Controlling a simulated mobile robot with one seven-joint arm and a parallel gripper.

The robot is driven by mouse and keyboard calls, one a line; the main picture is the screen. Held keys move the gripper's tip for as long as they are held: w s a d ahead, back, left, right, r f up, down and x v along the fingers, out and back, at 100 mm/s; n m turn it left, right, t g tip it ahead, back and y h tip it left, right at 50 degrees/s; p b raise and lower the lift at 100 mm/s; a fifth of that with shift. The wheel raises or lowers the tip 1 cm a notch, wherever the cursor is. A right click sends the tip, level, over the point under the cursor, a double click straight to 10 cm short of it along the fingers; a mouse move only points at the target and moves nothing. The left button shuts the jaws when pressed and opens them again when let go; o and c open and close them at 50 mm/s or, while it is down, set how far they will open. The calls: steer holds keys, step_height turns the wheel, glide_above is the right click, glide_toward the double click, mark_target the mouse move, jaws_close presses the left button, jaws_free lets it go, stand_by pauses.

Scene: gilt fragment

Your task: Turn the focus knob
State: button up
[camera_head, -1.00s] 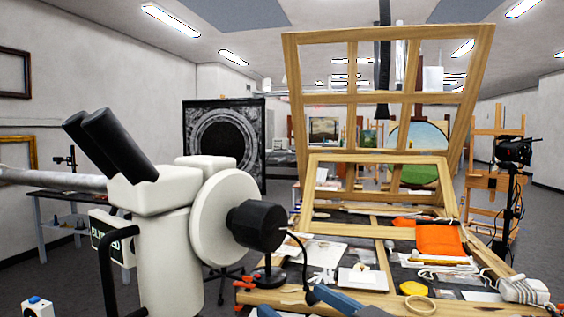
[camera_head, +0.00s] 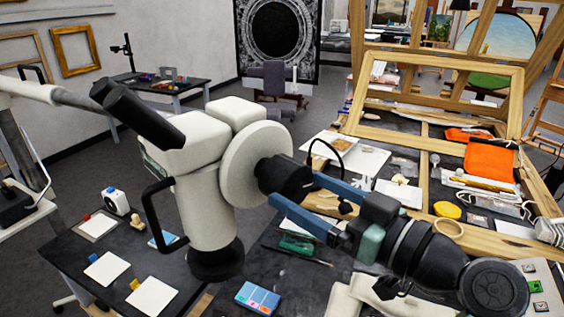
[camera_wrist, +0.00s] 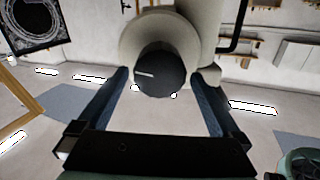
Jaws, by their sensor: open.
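The focus knob (camera_head: 284,176) is a black cylinder on the round cream disc (camera_head: 254,160) at the side of the cream microscope (camera_head: 207,195). The knob also shows in the wrist view (camera_wrist: 160,76), facing the camera, with a short, nearly horizontal white mark left of its centre. My gripper (camera_head: 297,188) is open, with two long blue fingers pointing at the knob. In the wrist view my gripper (camera_wrist: 160,74) has one finger on each side of the knob, with gaps visible between. How far the tips overlap the knob's depth, I cannot tell.
The microscope stands over a dark table (camera_head: 85,245) with white cards and a small white device (camera_head: 116,201). To the right, a cluttered bench holds a wooden frame (camera_head: 436,64), an orange cloth (camera_head: 490,158) and a tape roll (camera_head: 448,228). A black handle (camera_head: 155,212) juts from the microscope.

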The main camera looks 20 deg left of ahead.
mark_target(299, 187)
steer(key=p+x, duration=0.1)
steer(key=x, duration=0.3)
steer(key=shift+a+r+p, duration=0.15)
steer(key=shift+a+p, duration=0.05)
steer(key=shift+p, duration=0.15)
steer(key=shift+w+a, duration=0.3)
steer(key=shift+a, duration=0.2)
steer(key=c, duration=1.2)
steer(key=shift+o, duration=0.2)
steer(key=shift+m, duration=2.8)
